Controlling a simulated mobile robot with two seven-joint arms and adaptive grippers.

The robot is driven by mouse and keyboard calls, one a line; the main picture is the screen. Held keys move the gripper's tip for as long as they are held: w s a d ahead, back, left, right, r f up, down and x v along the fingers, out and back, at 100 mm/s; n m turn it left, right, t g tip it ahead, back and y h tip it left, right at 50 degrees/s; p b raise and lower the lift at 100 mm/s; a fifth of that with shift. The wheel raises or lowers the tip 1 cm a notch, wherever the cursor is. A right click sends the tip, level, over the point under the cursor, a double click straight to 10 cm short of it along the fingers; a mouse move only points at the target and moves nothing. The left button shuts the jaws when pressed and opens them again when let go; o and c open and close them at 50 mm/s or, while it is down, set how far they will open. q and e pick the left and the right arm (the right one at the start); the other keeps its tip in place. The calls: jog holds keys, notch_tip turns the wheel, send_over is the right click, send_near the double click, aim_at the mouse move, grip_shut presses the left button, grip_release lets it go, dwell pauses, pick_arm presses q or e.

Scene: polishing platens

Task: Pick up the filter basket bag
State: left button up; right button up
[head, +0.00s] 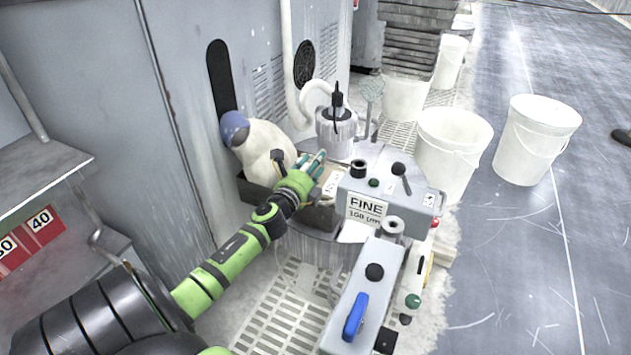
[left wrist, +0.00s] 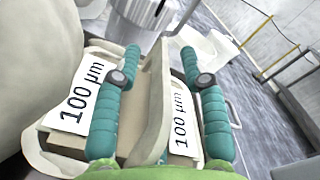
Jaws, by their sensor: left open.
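My left gripper (head: 316,161) reaches over a grey tray (head: 318,216) beside the machine. In the left wrist view its teal fingers (left wrist: 160,51) are open. They stand either side of an upright, thin beige piece (left wrist: 153,110), with a gap on both sides. This piece looks like the filter basket bag, though I cannot be sure. A label reading "100 µm" (left wrist: 78,100) lies left of it, and another "100 µm" label (left wrist: 181,118) lies right of it. In the head view my gripper hides most of the piece. My right gripper is out of view.
A bulky cream sack (head: 266,143) with a blue top stands left of my gripper. A grey cabinet wall (head: 190,60) rises behind.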

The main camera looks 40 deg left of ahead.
pick_arm(q)
jog(key=shift+w+a, duration=0.15)
jog(key=shift+w, duration=0.25)
jog(key=shift+c, duration=0.4)
grip_shut()
jog(key=shift+r, duration=0.1)
